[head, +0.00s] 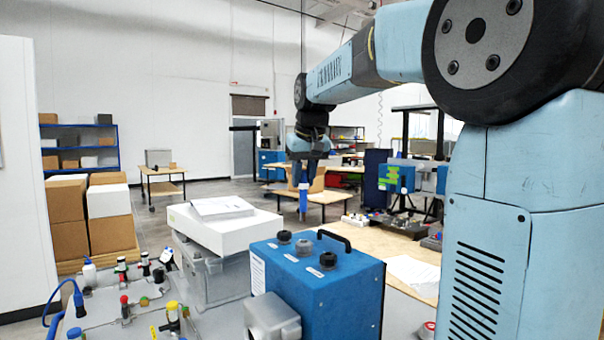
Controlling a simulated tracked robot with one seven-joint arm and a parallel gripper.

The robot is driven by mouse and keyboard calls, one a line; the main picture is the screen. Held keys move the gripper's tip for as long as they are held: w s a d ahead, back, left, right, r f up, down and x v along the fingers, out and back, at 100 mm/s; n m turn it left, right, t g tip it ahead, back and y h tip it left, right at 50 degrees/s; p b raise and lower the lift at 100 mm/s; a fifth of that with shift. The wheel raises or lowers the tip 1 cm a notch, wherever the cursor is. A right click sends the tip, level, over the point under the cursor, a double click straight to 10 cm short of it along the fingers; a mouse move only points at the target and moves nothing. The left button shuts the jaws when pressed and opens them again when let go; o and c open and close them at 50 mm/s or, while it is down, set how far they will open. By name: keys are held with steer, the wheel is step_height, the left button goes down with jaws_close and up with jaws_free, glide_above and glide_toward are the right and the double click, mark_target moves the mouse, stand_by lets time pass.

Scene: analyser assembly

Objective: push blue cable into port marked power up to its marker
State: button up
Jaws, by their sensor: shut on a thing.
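My gripper (303,180) points down in the middle of the head view, small and partly blurred against the tables behind. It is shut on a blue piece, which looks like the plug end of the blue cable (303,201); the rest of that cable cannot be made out. The held piece hangs above the blue analyser box (340,300) in the picture, apart from it. No marker on the cable can be made out.
A black handle (335,240) rises at the box's back edge. A grey block (272,318) stands at its front. A white box with papers (222,212) sits left. Several coloured fittings and a looped blue lead (62,290) lie at lower left. A wooden table (385,245) lies behind.

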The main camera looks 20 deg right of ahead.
mark_target(305, 206)
steer(key=shift+f, duration=2.15)
steer(key=shift+s+f, duration=0.15)
steer(key=shift+f, duration=0.1)
steer(key=shift+f, duration=0.1)
steer(key=shift+f, duration=0.75)
steer(key=shift+f, duration=0.35)
steer(key=shift+f, duration=0.35)
steer(key=shift+f, duration=0.35)
steer(key=shift+f, duration=0.35)
